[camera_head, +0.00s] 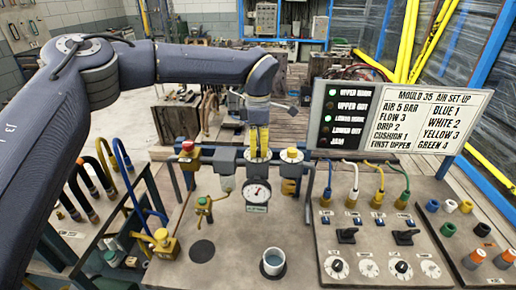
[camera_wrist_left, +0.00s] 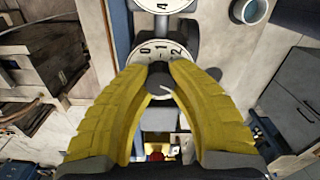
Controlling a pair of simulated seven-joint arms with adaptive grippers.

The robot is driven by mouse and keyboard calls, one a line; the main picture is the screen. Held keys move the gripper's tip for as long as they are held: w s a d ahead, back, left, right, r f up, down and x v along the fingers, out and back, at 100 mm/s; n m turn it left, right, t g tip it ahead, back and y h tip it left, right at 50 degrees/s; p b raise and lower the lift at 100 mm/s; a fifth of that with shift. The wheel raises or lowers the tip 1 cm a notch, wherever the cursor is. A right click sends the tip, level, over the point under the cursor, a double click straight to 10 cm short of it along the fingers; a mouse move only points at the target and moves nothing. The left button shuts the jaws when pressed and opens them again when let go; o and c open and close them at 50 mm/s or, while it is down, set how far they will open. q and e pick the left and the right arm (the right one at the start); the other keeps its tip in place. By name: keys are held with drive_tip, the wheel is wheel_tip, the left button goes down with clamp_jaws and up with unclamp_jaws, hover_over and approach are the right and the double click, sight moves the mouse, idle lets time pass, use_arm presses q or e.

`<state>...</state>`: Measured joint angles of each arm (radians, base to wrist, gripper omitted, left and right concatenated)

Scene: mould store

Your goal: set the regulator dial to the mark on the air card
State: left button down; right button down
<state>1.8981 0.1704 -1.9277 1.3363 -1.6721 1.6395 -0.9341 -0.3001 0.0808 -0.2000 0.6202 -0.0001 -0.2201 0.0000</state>
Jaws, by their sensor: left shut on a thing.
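My left gripper (camera_head: 258,157) points down at the regulator on the console. In the left wrist view its yellow fingers (camera_wrist_left: 160,70) close on both sides of the dark regulator dial (camera_wrist_left: 160,83). A white pointer line shows on the dial. The pale scale plate (camera_wrist_left: 150,55) behind it shows 0, 1 and 2; the rest is hidden by the fingers. The round pressure gauge (camera_head: 257,194) hangs below the regulator; its fine reading is too small to tell. My right gripper is not in view.
A red-topped button box (camera_head: 187,151) and a yellow-and-white-topped unit (camera_head: 291,156) flank the regulator. A panel with knobs and coloured hoses (camera_head: 372,235) is at right, below the dark indicator board (camera_head: 344,115).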

sight(258, 147)
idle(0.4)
use_arm(q)
drive_tip(key=c, duration=1)
unclamp_jaws()
drive_tip(key=shift+r, duration=0.1)
wheel_tip(258, 147, up, 12)
drive_tip(key=shift+f, duration=0.1)
